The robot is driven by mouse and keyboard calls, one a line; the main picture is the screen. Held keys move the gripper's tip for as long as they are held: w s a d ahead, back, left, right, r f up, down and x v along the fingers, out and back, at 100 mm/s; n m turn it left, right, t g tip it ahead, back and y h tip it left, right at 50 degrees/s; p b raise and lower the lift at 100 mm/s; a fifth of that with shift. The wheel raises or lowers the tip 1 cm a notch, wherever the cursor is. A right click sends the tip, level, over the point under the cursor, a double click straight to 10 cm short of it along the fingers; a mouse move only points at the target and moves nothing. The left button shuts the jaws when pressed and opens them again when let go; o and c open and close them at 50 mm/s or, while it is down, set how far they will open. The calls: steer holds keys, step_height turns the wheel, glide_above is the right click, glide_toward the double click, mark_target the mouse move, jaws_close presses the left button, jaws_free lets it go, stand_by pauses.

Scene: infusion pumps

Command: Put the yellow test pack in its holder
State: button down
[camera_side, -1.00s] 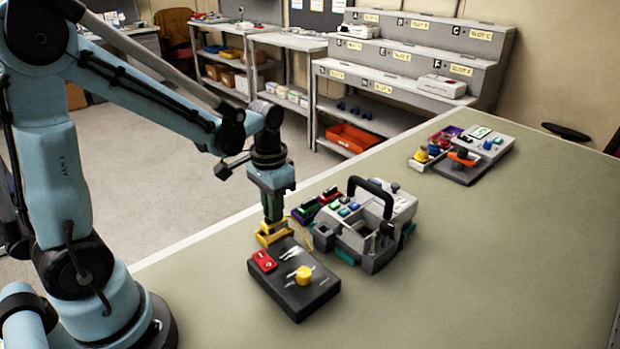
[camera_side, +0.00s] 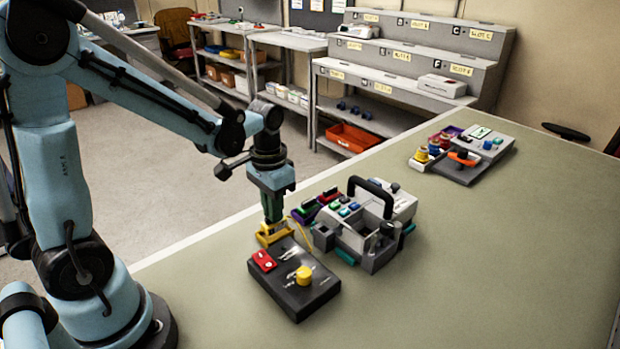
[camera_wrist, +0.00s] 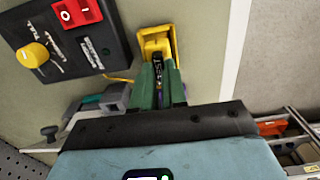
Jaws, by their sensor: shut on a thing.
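My gripper (camera_wrist: 160,80) points down beside the dark control box, its green fingers shut on the test pack (camera_wrist: 158,66). Only the pack's dark strip with a "TEST" label shows clearly between the fingers. The yellow holder (camera_wrist: 157,36) is an open-walled frame right at the fingertips. It also shows in the side view (camera_side: 270,239), directly below my gripper (camera_side: 272,220). The pack's lower part is hidden by fingers and holder, so I cannot tell how deep it sits.
The dark box (camera_side: 296,292) has a red switch (camera_side: 263,260) and a yellow knob (camera_side: 303,275). A grey pump with a black handle (camera_side: 370,190) stands close at right, near a thin yellow cord (camera_wrist: 118,80). Another device (camera_side: 470,160) lies farther back. The table's right front is clear.

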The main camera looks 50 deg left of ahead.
steer(key=shift+f, duration=0.8)
steer(key=c, duration=1.5)
jaws_free()
steer(key=shift+r, duration=1.1)
steer(key=shift+o, duration=0.5)
steer(key=o, duration=0.5)
steer(key=shift+r, duration=1.2)
